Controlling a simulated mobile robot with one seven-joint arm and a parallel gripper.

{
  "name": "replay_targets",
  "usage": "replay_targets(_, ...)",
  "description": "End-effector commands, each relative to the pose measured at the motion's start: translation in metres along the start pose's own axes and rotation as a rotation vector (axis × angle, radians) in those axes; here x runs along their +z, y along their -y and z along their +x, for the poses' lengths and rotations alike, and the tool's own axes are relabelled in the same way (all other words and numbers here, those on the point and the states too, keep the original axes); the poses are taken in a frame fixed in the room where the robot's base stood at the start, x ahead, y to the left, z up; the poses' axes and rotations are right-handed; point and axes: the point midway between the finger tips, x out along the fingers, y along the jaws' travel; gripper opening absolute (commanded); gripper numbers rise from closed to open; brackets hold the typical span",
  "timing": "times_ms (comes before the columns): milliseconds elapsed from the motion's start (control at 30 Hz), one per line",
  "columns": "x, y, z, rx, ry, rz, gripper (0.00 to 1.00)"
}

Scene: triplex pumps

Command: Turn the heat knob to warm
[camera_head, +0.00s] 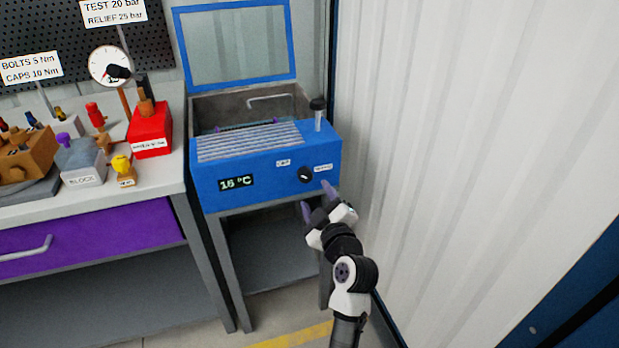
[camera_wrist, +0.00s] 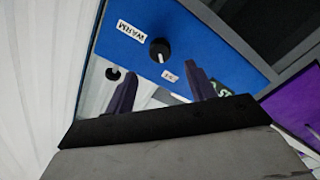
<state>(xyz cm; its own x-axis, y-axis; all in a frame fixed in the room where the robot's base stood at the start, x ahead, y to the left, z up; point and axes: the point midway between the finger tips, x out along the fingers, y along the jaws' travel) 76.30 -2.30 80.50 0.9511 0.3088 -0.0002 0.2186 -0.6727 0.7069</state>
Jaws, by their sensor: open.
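The heat knob (camera_head: 305,174) is a round black knob on the front of the blue heated bath (camera_head: 265,190). A label (camera_head: 283,163) is to its left and another (camera_head: 323,167) to its right. In the wrist view the knob (camera_wrist: 160,48) lies between a "WARM" label (camera_wrist: 131,31) and a smaller label that seems to read "OFF" (camera_wrist: 169,76). Its white mark appears turned toward the smaller label. My gripper (camera_head: 316,197) is open and empty, just below and in front of the knob. Its purple fingers (camera_wrist: 160,68) are apart and do not clasp the knob.
The bath's display (camera_head: 236,183) reads 16 °C. Its lid (camera_head: 235,43) is raised, and a black-topped post (camera_head: 318,112) stands at its right corner. A workbench (camera_head: 90,208) with several pump parts is at left. A corrugated white wall (camera_head: 450,130) stands close at right.

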Motion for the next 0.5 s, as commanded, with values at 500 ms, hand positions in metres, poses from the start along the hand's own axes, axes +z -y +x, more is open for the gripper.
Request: replay_targets(500,-0.001,0.000,0.069,0.000,0.000,0.000,0.55)
